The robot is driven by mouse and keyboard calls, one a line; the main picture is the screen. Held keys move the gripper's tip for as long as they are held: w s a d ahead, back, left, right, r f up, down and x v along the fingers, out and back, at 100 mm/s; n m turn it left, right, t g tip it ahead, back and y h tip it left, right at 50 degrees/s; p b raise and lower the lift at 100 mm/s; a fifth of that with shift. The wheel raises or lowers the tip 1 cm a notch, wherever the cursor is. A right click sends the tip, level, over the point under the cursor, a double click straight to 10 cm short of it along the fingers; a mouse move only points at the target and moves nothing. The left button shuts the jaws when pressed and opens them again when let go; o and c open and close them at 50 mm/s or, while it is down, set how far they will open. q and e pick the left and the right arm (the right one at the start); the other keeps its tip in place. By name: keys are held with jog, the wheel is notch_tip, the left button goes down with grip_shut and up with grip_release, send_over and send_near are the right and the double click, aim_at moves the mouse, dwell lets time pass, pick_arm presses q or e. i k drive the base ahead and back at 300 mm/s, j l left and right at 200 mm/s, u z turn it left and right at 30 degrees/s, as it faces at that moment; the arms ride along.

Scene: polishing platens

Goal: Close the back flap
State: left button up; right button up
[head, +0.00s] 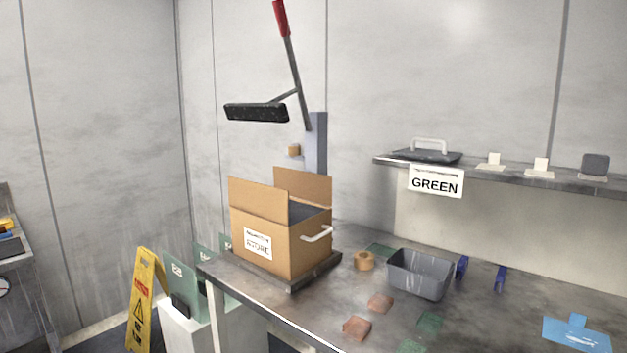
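An open cardboard box (272,244) with a printed label on its front stands on a dark base at the left end of the table. Its back flap (304,186) stands upright behind the opening. Another flap (257,199) stands up along the labelled front side. The inside between them looks dark grey, and its contents cannot be made out. A white handle (318,234) shows at the box's right side. Neither of my grippers is in the head view.
A shelf (480,170) is at right, a yellow sign (146,300) at left.

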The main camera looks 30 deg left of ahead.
aim_at(316, 187)
jog(key=j+z, duration=0.4)
jog(key=j, duration=1.15)
jog(key=j+z, duration=0.1)
jog(key=j, duration=2.3)
jog(key=i, duration=0.1)
